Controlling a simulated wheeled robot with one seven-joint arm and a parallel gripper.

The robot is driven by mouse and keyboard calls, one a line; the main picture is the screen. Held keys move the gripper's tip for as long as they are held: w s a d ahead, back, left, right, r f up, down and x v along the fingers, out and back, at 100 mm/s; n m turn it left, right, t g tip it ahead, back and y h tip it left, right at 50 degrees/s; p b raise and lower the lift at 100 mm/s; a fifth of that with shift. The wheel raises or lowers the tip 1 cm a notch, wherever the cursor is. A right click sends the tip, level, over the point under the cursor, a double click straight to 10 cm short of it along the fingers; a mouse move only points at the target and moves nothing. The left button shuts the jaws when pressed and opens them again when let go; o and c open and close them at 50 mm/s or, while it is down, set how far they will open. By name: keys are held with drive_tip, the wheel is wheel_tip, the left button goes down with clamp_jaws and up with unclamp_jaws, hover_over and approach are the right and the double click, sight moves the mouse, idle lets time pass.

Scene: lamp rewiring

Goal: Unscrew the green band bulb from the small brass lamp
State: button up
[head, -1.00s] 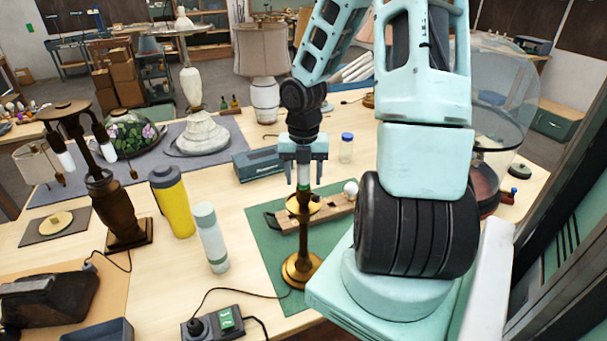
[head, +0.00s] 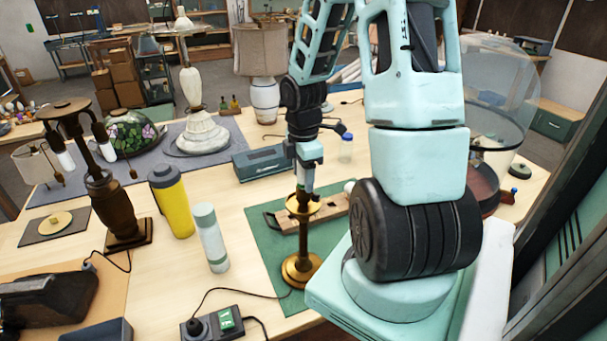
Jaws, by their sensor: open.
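The small brass lamp (head: 303,238) stands upright on the green mat, with a round brass base and a brass disc near its top. My gripper (head: 304,184) points straight down over the lamp's top, its fingers level with the bulb spot. It is open, turned nearly edge-on to this view. The green band bulb at the lamp's top is mostly hidden by the near finger, so I cannot tell whether the fingers touch it.
A wooden holder (head: 283,222) with a pale round bulb (head: 349,186) lies behind the lamp on the green mat (head: 262,240). A white bottle (head: 210,238) and a yellow bottle (head: 173,203) stand to the left. A power strip (head: 213,324) with a cord is in front.

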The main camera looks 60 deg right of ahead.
drive_tip(key=c, duration=1)
drive_tip(key=shift+r+n+p, duration=0.1)
drive_tip(key=shift+n+p, duration=0.2)
drive_tip(key=shift+n, duration=0.3)
drive_tip(key=shift+c, duration=0.2)
drive_tip(key=n, duration=0.6)
drive_tip(key=shift+n, duration=0.5)
drive_tip(key=n, duration=0.2)
drive_tip(key=shift+n, duration=0.3)
drive_tip(key=n, duration=0.4)
drive_tip(key=shift+r, duration=2.45)
